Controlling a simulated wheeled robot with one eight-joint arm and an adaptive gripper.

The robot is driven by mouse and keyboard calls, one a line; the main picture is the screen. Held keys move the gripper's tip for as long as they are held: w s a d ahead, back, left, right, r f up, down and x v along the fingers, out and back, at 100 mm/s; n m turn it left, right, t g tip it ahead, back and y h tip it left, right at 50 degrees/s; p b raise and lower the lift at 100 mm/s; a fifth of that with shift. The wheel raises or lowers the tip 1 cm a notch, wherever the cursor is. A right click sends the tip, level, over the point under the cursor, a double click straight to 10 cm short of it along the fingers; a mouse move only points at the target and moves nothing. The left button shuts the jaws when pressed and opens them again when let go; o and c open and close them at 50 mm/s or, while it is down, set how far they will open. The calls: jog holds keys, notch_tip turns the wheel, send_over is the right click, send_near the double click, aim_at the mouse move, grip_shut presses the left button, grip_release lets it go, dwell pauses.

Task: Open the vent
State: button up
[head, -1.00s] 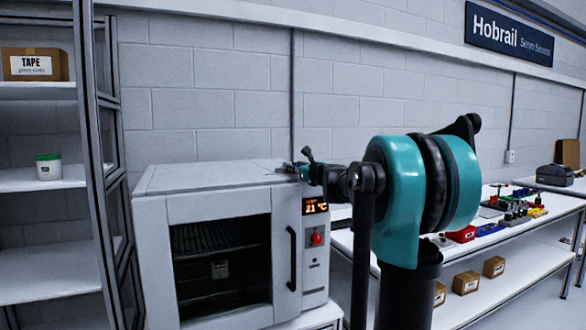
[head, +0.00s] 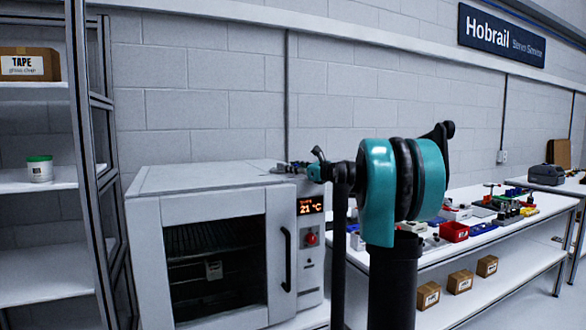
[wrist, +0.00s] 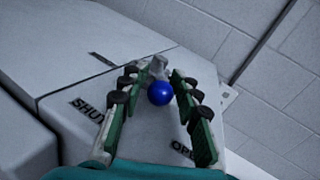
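The vent control is a lever with a blue ball knob (wrist: 160,93) on a pale stem, on top of the white oven (head: 235,178). In the wrist view the printed words "SHUT" and part of "OPEN" lie on the oven top to the left and right of the knob. My gripper (wrist: 155,73) has its two green fingers with black pads spread on either side of the knob. I cannot tell whether the right finger touches it. In the head view my gripper (head: 290,167) is at the oven's right top edge, and the knob cannot be made out there.
A shelf rack (head: 40,180) stands left. A bench (head: 470,232) with several coloured parts is at right. A block wall stands behind.

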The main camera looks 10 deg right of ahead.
jog(key=shift+o, duration=0.6)
jog(key=v, duration=1.2)
jog(key=shift+c, duration=0.4)
